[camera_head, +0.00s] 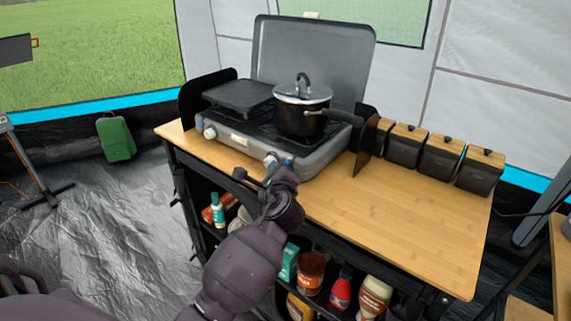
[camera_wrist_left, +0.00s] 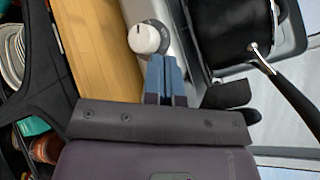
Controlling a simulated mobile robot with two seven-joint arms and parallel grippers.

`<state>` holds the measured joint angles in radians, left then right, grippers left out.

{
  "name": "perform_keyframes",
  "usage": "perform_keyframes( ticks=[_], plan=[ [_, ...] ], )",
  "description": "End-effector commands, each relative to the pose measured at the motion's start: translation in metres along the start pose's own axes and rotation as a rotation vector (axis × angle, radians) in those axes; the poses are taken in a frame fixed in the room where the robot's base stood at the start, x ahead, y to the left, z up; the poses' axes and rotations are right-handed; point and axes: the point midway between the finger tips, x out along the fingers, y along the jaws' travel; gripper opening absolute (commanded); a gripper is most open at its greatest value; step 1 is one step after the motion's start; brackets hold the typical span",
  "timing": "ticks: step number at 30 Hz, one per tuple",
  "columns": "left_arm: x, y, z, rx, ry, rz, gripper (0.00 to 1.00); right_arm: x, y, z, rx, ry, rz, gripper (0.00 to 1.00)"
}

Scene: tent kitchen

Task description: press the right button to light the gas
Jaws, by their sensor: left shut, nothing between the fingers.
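The camping stove (camera_head: 320,160) stands on the wooden counter with its lid up. Its left knob (camera_head: 210,132) is clear to see. Its right knob (camera_head: 270,159) is partly hidden by my left gripper (camera_head: 286,161), which is at the stove's front right. In the left wrist view, a white knob (camera_wrist_left: 147,38) with a dark ring sits just beyond and left of the fingertips. My left gripper (camera_wrist_left: 163,60) is shut and empty there, with its blue fingers together. Whether the fingertips touch the knob or panel I cannot tell. My right gripper is in neither view.
A lidded pot (camera_head: 302,112) stands on the right burner, its handle pointing right. A griddle (camera_head: 240,95) covers the left side. Dark canisters (camera_head: 440,157) line the counter's back right. The counter's front right (camera_head: 400,225) is clear. Bottles and jars fill the shelf below.

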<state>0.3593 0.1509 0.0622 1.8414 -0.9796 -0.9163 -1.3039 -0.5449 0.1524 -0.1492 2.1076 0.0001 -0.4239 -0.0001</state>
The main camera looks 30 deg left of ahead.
Motion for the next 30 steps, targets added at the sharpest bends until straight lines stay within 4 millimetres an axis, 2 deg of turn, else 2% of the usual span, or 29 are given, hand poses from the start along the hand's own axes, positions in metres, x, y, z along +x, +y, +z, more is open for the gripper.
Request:
perform_keyframes(
  ticks=[30],
  plan=[
    [0.0060, -0.0043, -0.0044, 0.000, 0.000, 0.000, 0.00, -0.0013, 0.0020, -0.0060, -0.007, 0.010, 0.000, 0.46]
  ],
)
